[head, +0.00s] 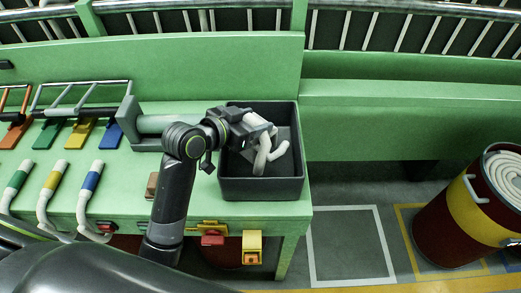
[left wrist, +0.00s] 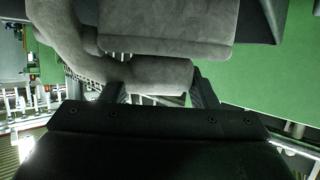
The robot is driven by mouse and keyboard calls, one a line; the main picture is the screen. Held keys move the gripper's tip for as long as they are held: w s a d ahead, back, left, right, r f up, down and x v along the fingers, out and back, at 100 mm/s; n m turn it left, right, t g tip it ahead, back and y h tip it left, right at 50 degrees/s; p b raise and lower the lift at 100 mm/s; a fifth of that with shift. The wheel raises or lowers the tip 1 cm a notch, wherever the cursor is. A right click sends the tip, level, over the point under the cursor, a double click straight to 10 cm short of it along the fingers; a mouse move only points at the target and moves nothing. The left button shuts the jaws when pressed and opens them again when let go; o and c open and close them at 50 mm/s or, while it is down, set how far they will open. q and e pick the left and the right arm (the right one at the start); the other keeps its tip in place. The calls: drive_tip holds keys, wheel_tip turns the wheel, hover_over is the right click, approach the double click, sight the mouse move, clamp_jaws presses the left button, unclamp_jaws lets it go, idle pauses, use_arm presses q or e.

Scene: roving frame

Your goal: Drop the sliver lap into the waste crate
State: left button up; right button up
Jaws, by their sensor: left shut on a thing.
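The sliver lap (head: 263,158) is a soft whitish strip. It hangs bent from my left gripper (head: 262,129), inside the outline of the waste crate. I cannot tell whether its lower end touches the crate floor. The waste crate (head: 262,189) is a dark grey open box at the right end of the green machine bench. In the left wrist view the sliver lap (left wrist: 150,76) looks grey and fills the space between the fingers of my left gripper (left wrist: 160,92). My right gripper is not in view.
The green bench (head: 120,178) carries coloured levers and several white slivers with coloured bands at the left. A red and yellow can (head: 455,220) with coiled white sliver stands on the floor at the right. A white-outlined floor square (head: 350,245) between them is clear.

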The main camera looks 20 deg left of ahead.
use_arm(q)
drive_tip(key=o, duration=1)
drive_tip(key=shift+o, duration=0.2)
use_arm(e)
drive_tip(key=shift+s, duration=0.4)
use_arm(q)
drive_tip(key=shift+s+a, duration=0.1)
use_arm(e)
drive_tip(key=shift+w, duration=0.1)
use_arm(q)
drive_tip(key=shift+s+a+r, duration=0.15)
drive_tip(key=shift+s, duration=0.1)
drive_tip(key=p+v, duration=0.7)
drive_tip(key=v, duration=0.9)
drive_tip(key=shift+s, duration=0.2)
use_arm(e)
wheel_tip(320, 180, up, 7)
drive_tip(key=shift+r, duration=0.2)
use_arm(q)
drive_tip(key=shift+a+r, duration=0.1)
drive_tip(key=shift+a, duration=0.05)
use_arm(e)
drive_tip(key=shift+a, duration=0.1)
